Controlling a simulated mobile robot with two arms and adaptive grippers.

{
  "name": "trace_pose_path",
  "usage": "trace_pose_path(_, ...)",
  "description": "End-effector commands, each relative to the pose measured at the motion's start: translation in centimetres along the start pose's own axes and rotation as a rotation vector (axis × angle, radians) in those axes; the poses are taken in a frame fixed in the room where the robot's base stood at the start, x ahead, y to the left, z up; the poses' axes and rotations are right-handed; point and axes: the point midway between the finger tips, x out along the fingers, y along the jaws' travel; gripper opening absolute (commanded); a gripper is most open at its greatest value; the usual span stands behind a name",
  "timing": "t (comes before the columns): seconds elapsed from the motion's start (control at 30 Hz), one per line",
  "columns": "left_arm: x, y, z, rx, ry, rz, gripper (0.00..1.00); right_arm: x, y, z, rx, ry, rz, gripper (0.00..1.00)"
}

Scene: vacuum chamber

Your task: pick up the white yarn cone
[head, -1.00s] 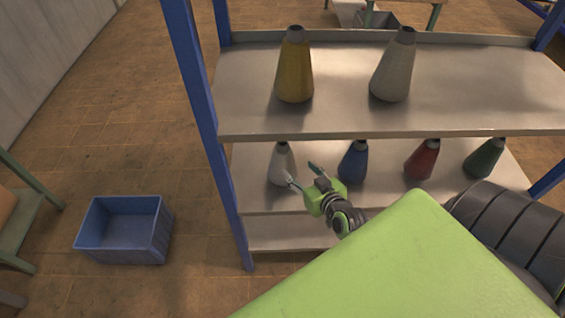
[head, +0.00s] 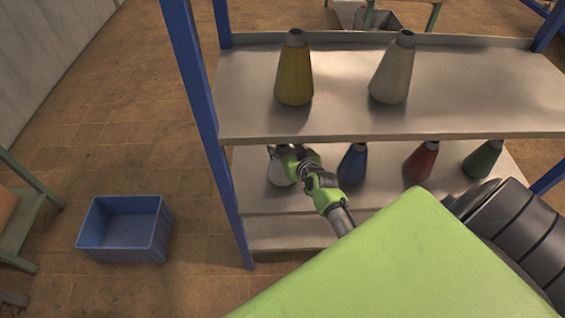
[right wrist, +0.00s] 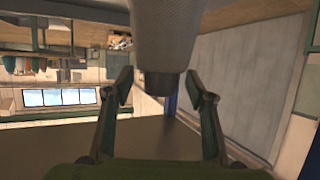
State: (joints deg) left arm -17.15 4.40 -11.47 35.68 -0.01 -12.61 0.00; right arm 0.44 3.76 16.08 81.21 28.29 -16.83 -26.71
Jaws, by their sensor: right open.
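The white yarn cone (head: 277,174) stands upright on the lower shelf, at its left end, partly hidden by my right gripper. My right gripper (head: 284,154) is at its upper part, under the upper shelf's edge. In the right wrist view the pale cone (right wrist: 165,35) with its dark tip shows upside down. The open fingers (right wrist: 159,84) stand on either side of the tip, with gaps visible. My left gripper is not in view.
A blue cone (head: 353,163), a red cone (head: 420,162) and a green cone (head: 482,159) share the lower shelf. Above, the upper shelf (head: 350,120) holds a yellow cone (head: 294,72) and a pale grey cone (head: 392,72). A blue crate (head: 124,230) sits on the floor left.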

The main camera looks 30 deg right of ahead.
Motion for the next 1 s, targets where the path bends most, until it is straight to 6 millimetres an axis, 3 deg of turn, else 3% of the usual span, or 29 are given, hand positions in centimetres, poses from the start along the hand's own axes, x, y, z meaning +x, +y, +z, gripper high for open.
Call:
trace_pose_path(0.3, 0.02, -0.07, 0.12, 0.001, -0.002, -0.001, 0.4, 0.42, -0.02, 0.03, -0.001, -0.001, 0.0, 0.51)
trace_pose_path(0.5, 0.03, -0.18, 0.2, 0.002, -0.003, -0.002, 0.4, 0.4, -0.02, 0.1, -0.001, -0.002, 0.0, 0.0)
trace_pose_path(1.0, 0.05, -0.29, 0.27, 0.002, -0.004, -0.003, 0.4, 0.19, -0.07, -0.26, 0.0, -0.003, -0.001, 0.0)
